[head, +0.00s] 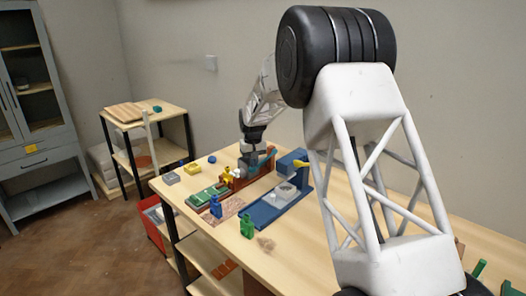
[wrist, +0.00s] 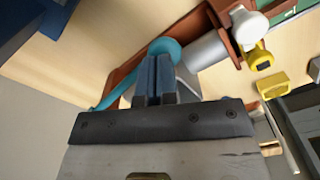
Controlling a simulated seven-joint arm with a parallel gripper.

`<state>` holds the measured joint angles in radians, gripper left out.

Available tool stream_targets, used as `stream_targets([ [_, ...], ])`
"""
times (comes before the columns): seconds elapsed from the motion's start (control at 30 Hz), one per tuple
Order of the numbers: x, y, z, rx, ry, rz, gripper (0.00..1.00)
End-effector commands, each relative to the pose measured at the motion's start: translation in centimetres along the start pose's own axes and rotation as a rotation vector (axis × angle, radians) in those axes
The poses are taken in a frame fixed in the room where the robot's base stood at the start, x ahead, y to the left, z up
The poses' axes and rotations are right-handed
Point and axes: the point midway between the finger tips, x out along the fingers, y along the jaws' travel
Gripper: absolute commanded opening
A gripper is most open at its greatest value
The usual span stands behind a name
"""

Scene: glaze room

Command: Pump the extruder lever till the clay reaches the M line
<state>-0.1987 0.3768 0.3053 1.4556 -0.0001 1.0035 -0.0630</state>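The extruder (head: 238,181) stands on the table, with a red-brown frame. In the wrist view its frame (wrist: 127,84) runs behind my fingers, with a grey barrel (wrist: 207,52) and a white end piece (wrist: 249,27). A teal lever (wrist: 164,45) has a rounded part at my fingertips and a thin bar slanting down to the left. The lever also shows in the head view (head: 268,153). My gripper (wrist: 154,62) has its fingers close together, overlapping the lever; I see no teal held between them. The clay and the M line cannot be made out.
A blue device (head: 272,207) with a yellow handle (head: 301,163) stands to the right of the extruder. Blue (head: 215,206) and green (head: 247,228) small objects stand in front. A green-topped item (head: 207,195) and a yellow piece (head: 192,169) lie left.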

Motion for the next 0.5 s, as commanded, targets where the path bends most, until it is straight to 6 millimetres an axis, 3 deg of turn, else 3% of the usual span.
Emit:
stream_targets([
  [0.5, 0.40, -0.04, 0.03, 0.000, -0.001, 0.000, 0.00],
])
